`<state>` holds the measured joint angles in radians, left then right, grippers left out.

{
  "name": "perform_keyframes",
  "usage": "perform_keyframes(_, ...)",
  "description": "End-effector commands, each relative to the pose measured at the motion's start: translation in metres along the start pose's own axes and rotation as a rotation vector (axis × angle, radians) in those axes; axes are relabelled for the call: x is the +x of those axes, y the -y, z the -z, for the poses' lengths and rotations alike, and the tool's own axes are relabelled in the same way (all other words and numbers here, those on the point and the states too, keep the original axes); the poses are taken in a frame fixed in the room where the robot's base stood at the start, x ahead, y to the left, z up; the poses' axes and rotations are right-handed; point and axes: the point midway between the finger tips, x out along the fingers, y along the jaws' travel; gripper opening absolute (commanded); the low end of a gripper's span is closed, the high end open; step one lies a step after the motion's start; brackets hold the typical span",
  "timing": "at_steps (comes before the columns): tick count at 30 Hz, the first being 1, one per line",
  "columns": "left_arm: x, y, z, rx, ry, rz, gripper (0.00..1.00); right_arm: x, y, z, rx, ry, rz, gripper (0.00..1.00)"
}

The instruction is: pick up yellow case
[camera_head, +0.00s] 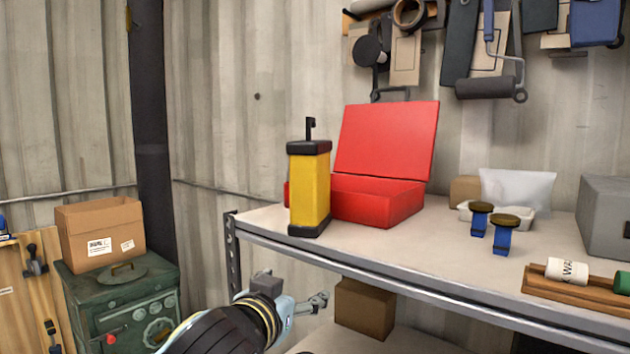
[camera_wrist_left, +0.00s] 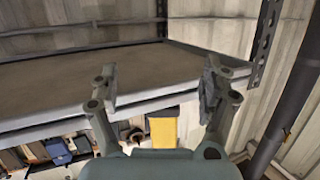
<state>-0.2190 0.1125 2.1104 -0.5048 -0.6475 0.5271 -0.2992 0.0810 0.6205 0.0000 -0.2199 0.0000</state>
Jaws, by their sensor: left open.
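The yellow case (camera_head: 310,192) stands upright near the left end of the shelf, with black top and bottom caps and a black handle piece on top. My left gripper (camera_head: 294,292) is below the shelf's front edge, apart from the case, open and empty. In the left wrist view, which looks upside down, my open fingers (camera_wrist_left: 160,80) spread in front of the shelf's edge and underside. Part of the yellow case (camera_wrist_left: 163,130) shows beyond that edge. My right gripper is not in view.
An open red toolbox (camera_head: 375,200) stands close behind and right of the case. The shelf (camera_head: 430,255) has a raised front edge above my gripper and a metal post (camera_head: 232,240) at its left end. A cardboard box (camera_head: 365,308) sits underneath. Blue stamps (camera_head: 479,220) stand farther right.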

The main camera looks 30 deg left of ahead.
Motion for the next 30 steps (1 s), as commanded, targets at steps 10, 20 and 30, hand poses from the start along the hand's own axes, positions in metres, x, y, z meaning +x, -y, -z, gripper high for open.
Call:
perform_keyframes(10,-0.013,0.009,0.114,-0.076,-0.225,0.021,0.81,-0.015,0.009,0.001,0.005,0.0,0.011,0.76)
perform_keyframes(20,0.029,0.01,0.122,-0.076,-0.223,0.02,0.81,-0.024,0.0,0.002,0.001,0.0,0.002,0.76)
perform_keyframes(30,0.073,0.009,0.137,-0.075,-0.222,0.021,0.81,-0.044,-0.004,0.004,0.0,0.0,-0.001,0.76)
